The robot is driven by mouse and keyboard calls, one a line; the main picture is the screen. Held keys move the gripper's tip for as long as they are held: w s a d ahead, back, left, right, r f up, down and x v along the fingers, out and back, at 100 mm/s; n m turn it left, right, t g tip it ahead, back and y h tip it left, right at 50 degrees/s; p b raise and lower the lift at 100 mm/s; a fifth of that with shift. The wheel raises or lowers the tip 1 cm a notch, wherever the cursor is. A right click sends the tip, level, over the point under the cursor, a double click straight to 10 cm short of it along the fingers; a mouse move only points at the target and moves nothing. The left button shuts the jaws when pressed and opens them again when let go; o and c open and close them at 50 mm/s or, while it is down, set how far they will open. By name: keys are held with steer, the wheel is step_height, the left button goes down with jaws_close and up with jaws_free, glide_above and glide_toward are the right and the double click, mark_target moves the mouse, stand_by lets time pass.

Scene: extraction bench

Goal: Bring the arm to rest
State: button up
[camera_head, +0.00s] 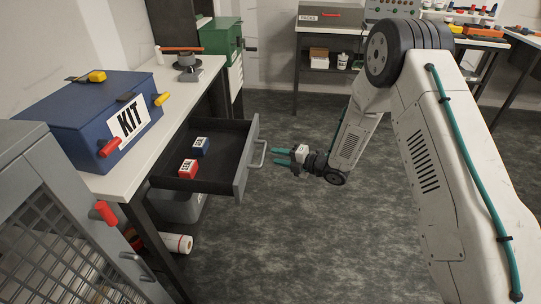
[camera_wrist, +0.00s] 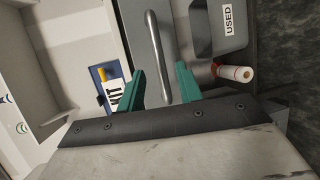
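My arm reaches down from the upper right in the head view. My gripper (camera_head: 275,156) hangs over the floor just right of the open drawer's handle (camera_head: 263,154), with its teal fingers pointing left. In the wrist view the two fingers (camera_wrist: 162,82) stand apart, and nothing is held between them. The metal drawer handle (camera_wrist: 158,55) shows between and beyond the fingers there; I cannot tell the exact gap.
A blue KIT box (camera_head: 85,110) stands on the bench (camera_head: 187,87). A grey mesh cabinet (camera_head: 45,210) stands front left. A red-and-white roll (camera_head: 176,243) and a grey USED bin (camera_wrist: 215,30) are under the bench. The floor (camera_head: 290,250) below and in front of my gripper is clear.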

steer(key=shift+s+d+r, duration=0.15)
steer(key=shift+s+d, duration=0.1)
steer(key=shift+d, duration=0.15)
